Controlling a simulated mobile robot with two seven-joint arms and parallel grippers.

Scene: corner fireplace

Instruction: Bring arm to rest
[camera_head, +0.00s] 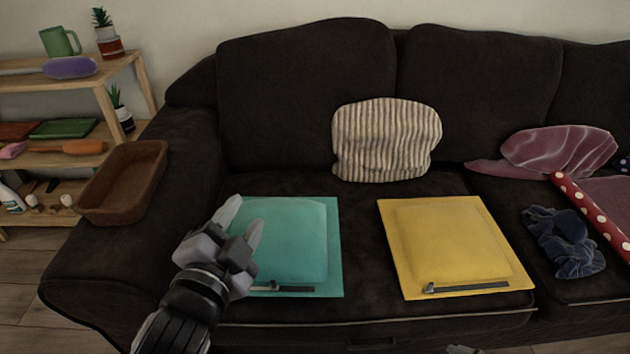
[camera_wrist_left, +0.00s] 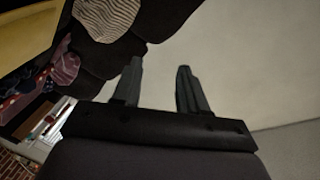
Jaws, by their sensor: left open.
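My left gripper (camera_head: 241,220) comes in from the lower left in the head view. Its two fingers are apart with nothing between them, and they overlap the left part of a teal folder-like item (camera_head: 300,240) on the sofa seat. In the left wrist view the fingers (camera_wrist_left: 159,85) are spread and empty, with a pale wall behind them. I cannot tell how high the gripper is above the teal item. My right gripper cannot be made out; only a small grey piece shows at the bottom edge of the head view.
The dark sofa (camera_head: 300,75) holds a yellow folder-like item (camera_head: 455,240), a striped cushion (camera_head: 385,140), a purple cloth (camera_head: 560,150), a blue cloth (camera_head: 563,240) and a red dotted roll (camera_head: 590,210). A brown basket (camera_head: 122,185) sits on the left armrest, beside a wooden shelf (camera_head: 120,68).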

